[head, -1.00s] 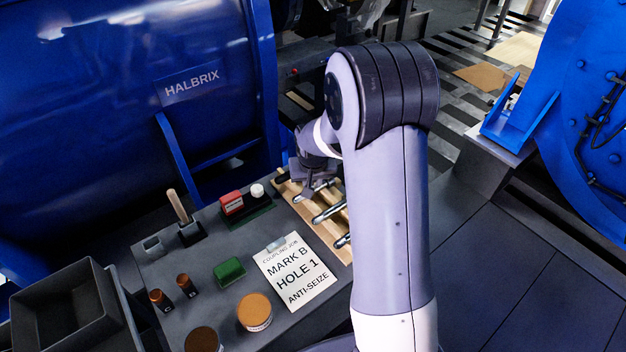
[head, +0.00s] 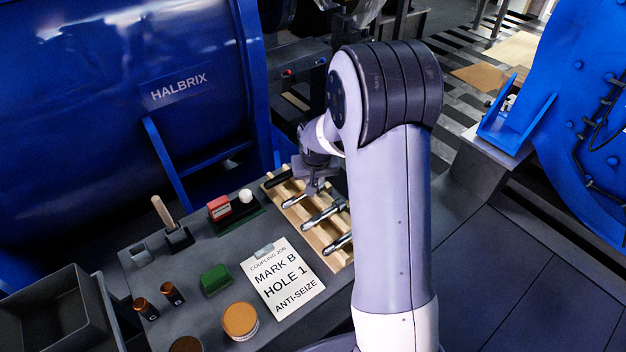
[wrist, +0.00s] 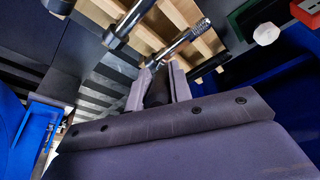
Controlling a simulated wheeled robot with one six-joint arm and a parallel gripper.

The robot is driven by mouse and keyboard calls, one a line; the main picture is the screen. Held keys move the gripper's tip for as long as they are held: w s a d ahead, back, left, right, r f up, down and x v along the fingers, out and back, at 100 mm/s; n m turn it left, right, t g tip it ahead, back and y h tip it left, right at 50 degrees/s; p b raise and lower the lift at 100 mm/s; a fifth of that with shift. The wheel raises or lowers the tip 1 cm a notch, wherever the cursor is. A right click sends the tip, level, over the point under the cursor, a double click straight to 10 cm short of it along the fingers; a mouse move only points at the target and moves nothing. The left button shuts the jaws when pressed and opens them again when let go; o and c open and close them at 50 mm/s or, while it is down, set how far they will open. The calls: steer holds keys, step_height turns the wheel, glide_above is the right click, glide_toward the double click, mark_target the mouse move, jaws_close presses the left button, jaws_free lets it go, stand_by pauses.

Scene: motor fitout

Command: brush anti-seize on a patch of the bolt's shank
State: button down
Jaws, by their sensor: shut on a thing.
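A bolt with a bright shank (head: 296,200) lies along or just above the wooden rack (head: 322,262) on the bench. In the wrist view its shank (wrist: 182,43) points up and right, with a darker threaded end. In the wrist view my gripper (wrist: 159,82) is shut around a dark part there, seemingly the bolt's head. I cannot tell whether the bolt is clear of the rack. A wooden-handled tool, likely the brush (head: 163,212), stands upright in a dark holder. An open tin with a copper-coloured top (head: 239,320) stands near the front.
Other bolts (head: 320,216) lie beside it in the rack. A card (head: 284,280) reads MARK B, HOLE 1, ANTI-SEIZE.

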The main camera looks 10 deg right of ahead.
steer(key=r, duration=0.1)
steer(key=r+p, duration=0.1)
steer(key=r, duration=0.1)
steer(key=r+p, duration=0.1)
steer(key=shift+w+d+r, duration=0.1)
steer(key=shift+d+r, duration=0.15)
steer(key=shift+d, duration=0.05)
steer(key=shift+r+p, duration=1.5)
steer(key=shift+r, duration=0.4)
steer(key=shift+f+b, duration=0.55)
steer(key=shift+f, duration=0.05)
